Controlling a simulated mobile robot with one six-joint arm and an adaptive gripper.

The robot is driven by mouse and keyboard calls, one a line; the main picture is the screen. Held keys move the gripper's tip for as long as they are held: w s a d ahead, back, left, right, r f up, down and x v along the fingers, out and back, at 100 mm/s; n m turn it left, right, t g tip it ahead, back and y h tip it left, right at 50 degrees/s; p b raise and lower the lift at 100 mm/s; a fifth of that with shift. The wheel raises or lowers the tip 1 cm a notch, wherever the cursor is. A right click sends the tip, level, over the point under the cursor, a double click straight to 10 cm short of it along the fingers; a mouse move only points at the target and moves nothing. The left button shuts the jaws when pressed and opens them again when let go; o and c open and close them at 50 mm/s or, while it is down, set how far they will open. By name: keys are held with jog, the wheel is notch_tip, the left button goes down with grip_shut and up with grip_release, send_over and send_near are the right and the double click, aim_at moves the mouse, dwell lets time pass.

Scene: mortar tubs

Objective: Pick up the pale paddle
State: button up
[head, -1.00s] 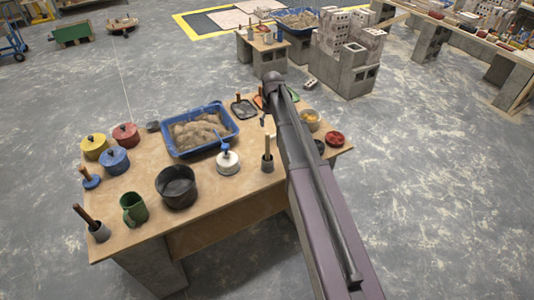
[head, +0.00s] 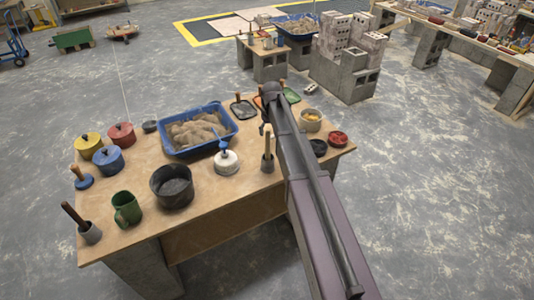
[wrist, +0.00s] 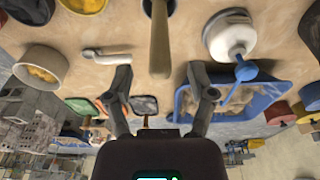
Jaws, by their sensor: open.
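The pale paddle (head: 267,143), a light wooden stick, stands upright in a small grey cup (head: 267,164) near the front edge of the table, just left of my arm in the head view. In the wrist view the paddle (wrist: 160,38) reaches down from the top edge, its free end near the gap between my fingers. My gripper (wrist: 160,78) is open and empty, with one finger on each side of that line. I cannot tell how far the paddle's end is from the fingers. My arm hides most of the gripper in the head view.
A white pot with a blue handle (head: 226,161) stands left of the paddle. Behind is a blue tub of mortar (head: 165,144). A whitish handled tool (wrist: 107,54) and a bowl with orange contents (wrist: 42,68) lie on the other side. A darker stick (head: 74,214) stands far left.

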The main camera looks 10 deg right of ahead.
aim_at(268, 139)
jog(key=shift+f, duration=0.2)
dwell(0.3)
jog(key=shift+w+a+f+b, duration=0.1)
jog(key=shift+w+f+b, duration=0.05)
jog(key=shift+f+b, duration=1.15)
jog(key=shift+w+f+b, duration=0.15)
jog(key=shift+f+b, duration=1.05)
jog(key=shift+b, duration=0.1)
grip_shut()
